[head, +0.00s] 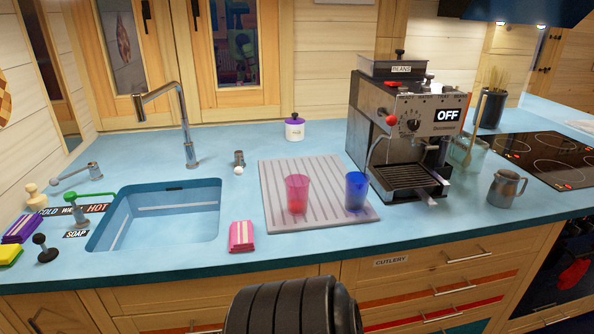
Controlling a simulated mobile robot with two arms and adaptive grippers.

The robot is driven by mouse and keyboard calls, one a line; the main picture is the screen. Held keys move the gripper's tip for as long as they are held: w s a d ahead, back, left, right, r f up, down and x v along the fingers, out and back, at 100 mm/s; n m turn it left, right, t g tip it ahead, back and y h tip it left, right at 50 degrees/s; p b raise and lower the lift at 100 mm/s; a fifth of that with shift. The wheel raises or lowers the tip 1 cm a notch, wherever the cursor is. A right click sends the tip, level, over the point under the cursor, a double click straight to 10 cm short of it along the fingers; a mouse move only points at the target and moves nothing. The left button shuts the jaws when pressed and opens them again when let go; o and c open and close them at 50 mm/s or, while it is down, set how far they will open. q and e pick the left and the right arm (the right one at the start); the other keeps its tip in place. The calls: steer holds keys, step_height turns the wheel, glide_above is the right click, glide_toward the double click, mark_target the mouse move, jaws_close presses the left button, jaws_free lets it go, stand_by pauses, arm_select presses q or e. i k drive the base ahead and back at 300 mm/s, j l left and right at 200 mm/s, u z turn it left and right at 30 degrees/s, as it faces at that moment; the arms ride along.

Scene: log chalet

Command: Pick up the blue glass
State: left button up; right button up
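The blue glass (356,191) stands upright near the right front corner of a pale ribbed drainboard (325,180) on the blue counter. A red-pink glass (297,194) stands to its left on the same board, with a gap between them. The blue glass looks empty, and nothing touches it. Neither of my grippers shows in the head view. A dark ribbed part at the bottom middle looks like part of my own body.
A coffee machine (409,135) stands just behind and right of the blue glass. A metal jug (505,188) is farther right. The counter in front of the board is clear.

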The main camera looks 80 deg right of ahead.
mark_target(356, 193)
steer(key=z, duration=2.95)
